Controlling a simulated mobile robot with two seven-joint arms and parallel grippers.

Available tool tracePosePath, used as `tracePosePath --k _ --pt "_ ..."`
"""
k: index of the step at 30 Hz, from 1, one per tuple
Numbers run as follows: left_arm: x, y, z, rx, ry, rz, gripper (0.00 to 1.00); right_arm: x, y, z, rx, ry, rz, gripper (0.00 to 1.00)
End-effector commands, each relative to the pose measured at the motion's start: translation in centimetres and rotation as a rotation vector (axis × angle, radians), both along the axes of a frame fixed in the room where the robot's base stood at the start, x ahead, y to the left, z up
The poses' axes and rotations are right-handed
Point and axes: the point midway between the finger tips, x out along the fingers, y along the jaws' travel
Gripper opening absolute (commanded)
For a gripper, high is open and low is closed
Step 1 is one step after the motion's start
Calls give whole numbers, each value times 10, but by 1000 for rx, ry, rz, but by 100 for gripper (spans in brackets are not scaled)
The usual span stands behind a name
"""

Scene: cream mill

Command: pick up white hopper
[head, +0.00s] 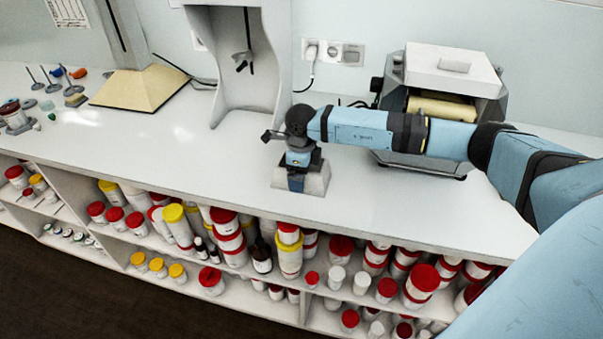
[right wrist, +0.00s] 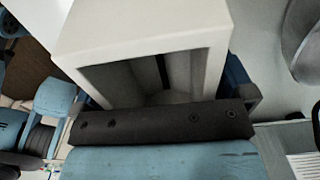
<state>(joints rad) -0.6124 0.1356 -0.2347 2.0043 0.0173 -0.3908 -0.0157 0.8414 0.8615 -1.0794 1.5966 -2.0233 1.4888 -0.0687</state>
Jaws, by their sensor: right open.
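The white hopper (head: 318,183) is a small tapered white-grey piece standing on the white counter near its front edge. My right gripper (head: 302,166) is directly over it, pointing down, and hides its upper middle. In the right wrist view the hopper (right wrist: 150,30) fills the upper middle, with a hollow opening facing the gripper. Parts of the open right gripper (right wrist: 165,95) show on both sides of the hopper; whether they touch it I cannot tell. My left gripper is not in view.
A grey mill machine with a white lid (head: 455,66) stands right of the hopper, behind my right arm. A tall grey stand (head: 262,100) is behind left. A cream tapered hood (head: 140,88) is farther left. Shelves of jars (head: 230,240) lie below. The counter between is clear.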

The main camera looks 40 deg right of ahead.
Motion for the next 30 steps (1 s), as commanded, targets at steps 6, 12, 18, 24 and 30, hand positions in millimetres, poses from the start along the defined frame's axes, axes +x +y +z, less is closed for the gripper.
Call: tracePosePath --k 6,12,18,24,30 --pt "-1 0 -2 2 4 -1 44 0 0 -3 0 -1 0 100" --pt "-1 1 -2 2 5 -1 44 0 0 -2 0 -1 0 67" --pt "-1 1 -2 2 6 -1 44 0 0 -2 0 -1 0 67" --pt "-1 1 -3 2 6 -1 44 1 0 9 0 -5 -1 67" --pt "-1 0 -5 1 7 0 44 1 -1 42 0 -6 -1 67"
